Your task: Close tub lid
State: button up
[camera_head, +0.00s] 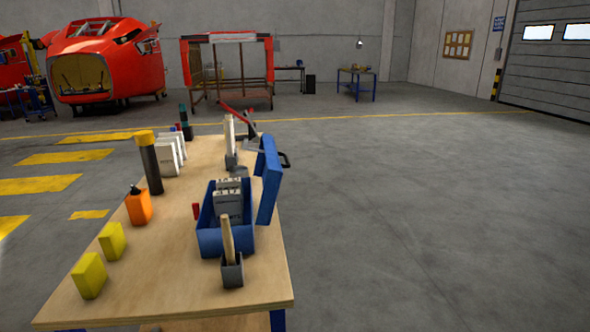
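A blue tub (210,240) stands on the right side of the wooden table. Its blue lid (270,180) stands open, roughly upright along the tub's right side at the table edge. Grey-white items with dark print (229,200) sit inside the tub and rise to about its rim or above. A dark handle shows just behind the lid. My gripper is not in view.
The table (175,285) also holds a grey holder with a wooden handle (231,268), yellow blocks (90,275), an orange container (138,206), a dark cylinder with yellow top (150,165) and white containers (170,152). The floor (420,220) to the right is clear.

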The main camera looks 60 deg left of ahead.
aim_at(270, 168)
jog(key=i, duration=2.1)
jog(key=u, duration=3.25)
